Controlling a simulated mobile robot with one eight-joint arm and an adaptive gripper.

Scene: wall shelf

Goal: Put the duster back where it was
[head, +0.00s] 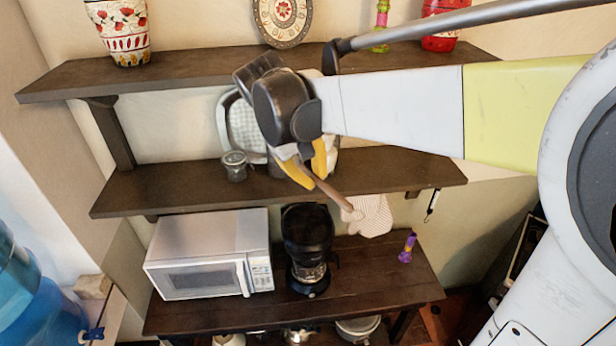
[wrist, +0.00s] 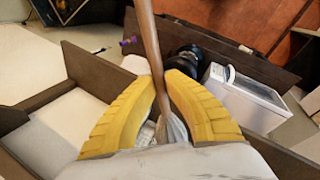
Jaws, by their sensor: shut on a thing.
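My gripper (head: 312,177) is in front of the middle shelf, with its yellow fingers closed around the duster's brown wooden handle (head: 332,194). In the head view the handle slants down to the right, past the shelf's front edge. In the wrist view my gripper (wrist: 160,80) has the duster (wrist: 152,45) between its fingers. The handle runs up to the top edge there, and a greyish bristly end (wrist: 173,129) shows between the fingers. The duster's other parts are hidden by my gripper or out of frame.
The middle shelf (head: 130,188) holds a small jar (head: 235,165) and a tray behind my gripper. A pale mitt (head: 370,216) hangs below it. A microwave (head: 208,255), coffee maker (head: 306,250) and purple object (head: 408,247) stand on the lower table. The upper shelf (head: 190,78) holds vases.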

